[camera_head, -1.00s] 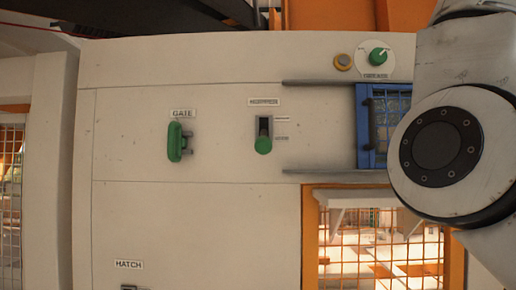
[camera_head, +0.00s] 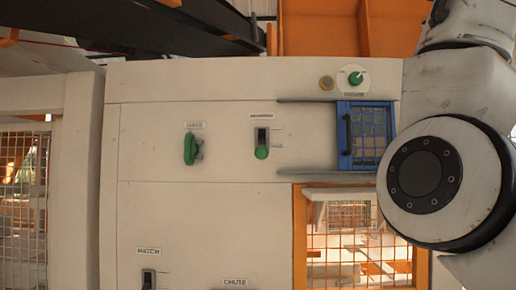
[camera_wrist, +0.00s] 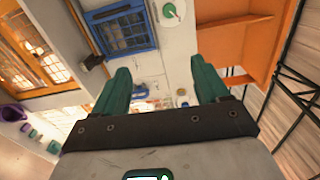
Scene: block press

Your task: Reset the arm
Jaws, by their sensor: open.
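My arm fills the right side of the head view, but my gripper is outside that view. In the wrist view my gripper (camera_wrist: 168,92) shows two green fingers set wide apart with nothing between them. The head view shows the machine panel (camera_head: 230,230) with a green gate handle (camera_head: 190,148), a hopper slider with a green knob (camera_head: 262,152), the blue mesh door (camera_head: 366,137) and a green dial (camera_head: 355,78).
An orange-framed mesh window (camera_head: 350,238) is low on the panel, partly behind my arm. A slider (camera_head: 148,279) and a chute label (camera_head: 236,283) are at the bottom. A caged section (camera_head: 22,190) stands at left. Dark beams and orange structure (camera_head: 320,28) are above.

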